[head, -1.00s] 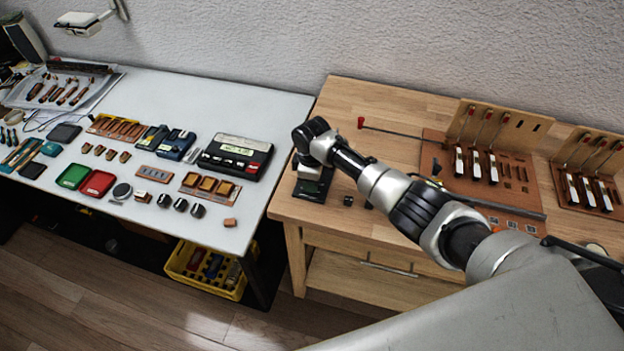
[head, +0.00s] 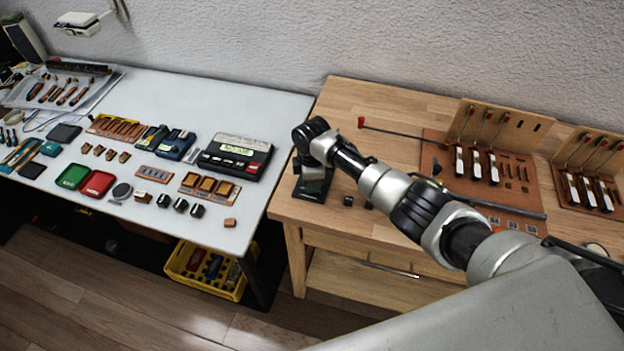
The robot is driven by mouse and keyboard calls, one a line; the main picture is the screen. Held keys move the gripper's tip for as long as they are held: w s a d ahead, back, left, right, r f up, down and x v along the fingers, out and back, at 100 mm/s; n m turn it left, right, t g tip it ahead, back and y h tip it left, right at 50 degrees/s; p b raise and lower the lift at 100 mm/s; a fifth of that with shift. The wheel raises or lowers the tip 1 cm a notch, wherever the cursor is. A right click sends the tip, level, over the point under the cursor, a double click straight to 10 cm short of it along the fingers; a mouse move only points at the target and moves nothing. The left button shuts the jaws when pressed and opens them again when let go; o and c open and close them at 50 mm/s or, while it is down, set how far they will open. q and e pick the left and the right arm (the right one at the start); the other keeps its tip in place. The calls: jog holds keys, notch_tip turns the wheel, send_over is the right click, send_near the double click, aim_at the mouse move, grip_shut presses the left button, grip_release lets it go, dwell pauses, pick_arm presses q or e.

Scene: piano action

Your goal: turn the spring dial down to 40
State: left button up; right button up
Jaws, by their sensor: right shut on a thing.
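My right arm reaches in from the lower right, and its wrist bends down over the left end of the wooden bench. My right gripper (head: 308,168) points down onto a small black device (head: 312,190) at the bench's front left corner. The fingers are mostly hidden by the wrist and are shut on what seems to be the spring dial at this device. The dial's face, marks and setting cannot be read. My left gripper is not in view.
The wooden bench (head: 385,100) has a long red-tipped rod (head: 390,131), a brown board (head: 432,148) with several levers, and small black blocks (head: 348,201) near the device. The white table (head: 240,97) at left holds a display box (head: 234,155), trays and small parts. A yellow crate (head: 228,291) is below.

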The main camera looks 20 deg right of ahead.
jog(key=o, duration=0.9)
jog(key=shift+r, duration=0.1)
notch_tip(320, 180, up, 11)
jog(key=shift+f+b, duration=0.15)
jog(key=shift+b, duration=0.45)
